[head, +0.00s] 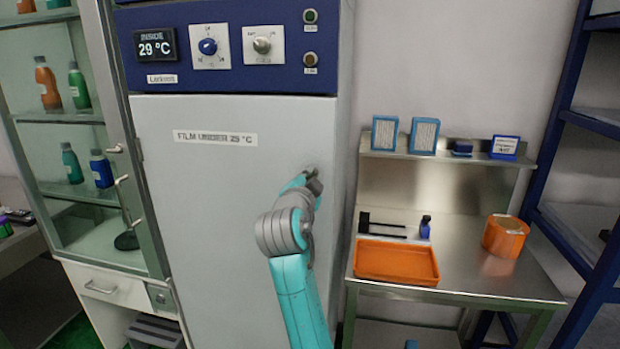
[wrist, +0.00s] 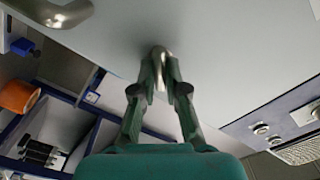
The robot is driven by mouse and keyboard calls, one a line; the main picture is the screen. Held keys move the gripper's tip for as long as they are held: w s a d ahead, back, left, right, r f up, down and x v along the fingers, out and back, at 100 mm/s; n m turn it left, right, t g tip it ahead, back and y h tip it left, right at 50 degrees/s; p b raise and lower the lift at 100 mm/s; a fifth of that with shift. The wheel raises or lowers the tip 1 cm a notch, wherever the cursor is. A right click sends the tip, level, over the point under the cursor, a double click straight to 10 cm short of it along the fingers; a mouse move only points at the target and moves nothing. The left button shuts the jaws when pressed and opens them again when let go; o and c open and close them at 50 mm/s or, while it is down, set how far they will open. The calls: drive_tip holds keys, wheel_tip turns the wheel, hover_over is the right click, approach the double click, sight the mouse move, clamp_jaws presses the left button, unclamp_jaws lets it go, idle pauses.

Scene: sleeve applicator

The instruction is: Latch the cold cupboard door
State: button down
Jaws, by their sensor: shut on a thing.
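The cold cupboard door (head: 215,220) is a tall pale grey panel with the label "FILM UNDER 25 °C". It looks flush with its frame in the head view, but I cannot tell whether it is latched. My gripper (head: 312,180) is at the door's upper right part. In the wrist view my gripper (wrist: 161,75) is shut on a small rounded metal knob (wrist: 162,53) close to the door face. The fingers and arm hide most of the knob in the head view. A curved metal handle (wrist: 50,14) shows on the door in the wrist view's upper left corner.
A blue control panel (head: 230,48) above the door reads 29 °C. A glass cabinet (head: 75,130) with bottles stands left. A steel bench (head: 460,260) with an orange tray (head: 397,262) and an orange roll (head: 505,236) stands right, beside a blue rack (head: 555,120).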

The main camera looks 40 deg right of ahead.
drive_tip(key=shift+f+m, duration=0.2)
drive_tip(key=shift+m, duration=4)
drive_tip(key=c, duration=1.2)
unclamp_jaws()
drive_tip(key=shift+d, duration=0.1)
drive_tip(key=shift+s, duration=0.1)
drive_tip(key=v, duration=1.2)
